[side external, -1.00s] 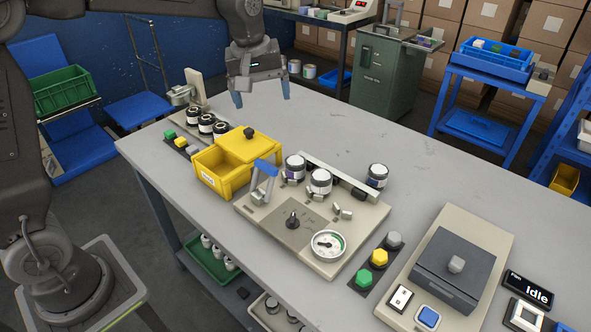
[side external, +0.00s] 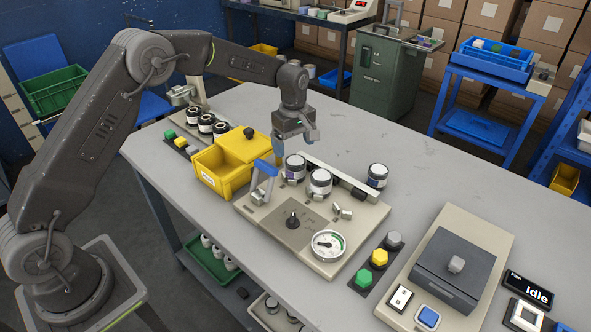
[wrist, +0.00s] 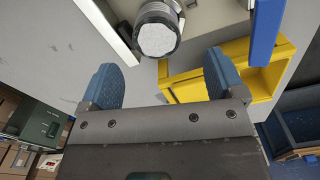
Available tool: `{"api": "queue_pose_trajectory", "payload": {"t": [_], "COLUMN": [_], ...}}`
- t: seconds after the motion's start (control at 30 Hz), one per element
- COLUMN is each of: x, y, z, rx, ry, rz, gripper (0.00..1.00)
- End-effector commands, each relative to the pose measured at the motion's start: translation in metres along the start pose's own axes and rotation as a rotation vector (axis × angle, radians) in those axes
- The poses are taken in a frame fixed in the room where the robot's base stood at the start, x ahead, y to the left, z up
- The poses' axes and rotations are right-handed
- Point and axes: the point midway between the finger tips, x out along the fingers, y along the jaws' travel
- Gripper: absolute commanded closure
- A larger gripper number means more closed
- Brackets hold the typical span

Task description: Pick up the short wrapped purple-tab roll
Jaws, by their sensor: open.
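Three short white-topped rolls with dark bands show in the side external view: a left one (side external: 295,164) and a middle one (side external: 320,180) on the beige machine plate, and a right one (side external: 378,174) behind the plate. Small purplish patches show low on these rolls; I cannot tell for sure which has the purple tab. My gripper (side external: 296,143) is open and empty, pointing down just above and behind the left roll. In the wrist view my gripper (wrist: 162,78) has its blue fingers apart. A roll (wrist: 157,30) lies ahead of them, off the fingertips.
A yellow bin (side external: 212,178) stands left of the plate, close to my gripper. A blue-handled lever (side external: 264,175) rises at the plate's left. A low rail (side external: 338,177) runs behind the rolls. Black-and-white rolls (side external: 206,123) stand farther left. The back right table is clear.

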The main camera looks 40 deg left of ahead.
Motion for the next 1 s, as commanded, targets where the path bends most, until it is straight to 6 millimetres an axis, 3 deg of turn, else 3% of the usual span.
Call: {"api": "queue_pose_trajectory", "payload": {"t": [0.27,0.6,0.83,1.0], "x": [0.017,0.061,0.063,0.062], "y": [0.001,0.004,0.004,0.004], "z": [0.000,0.001,0.001,0.001], "rx": [0.001,0.001,0.001,0.001], "ry": [0.000,0.000,0.000,0.000], "rz": [0.000,0.000,0.001,0.001], "gripper": [0.12,0.12,0.12,0.28]}}
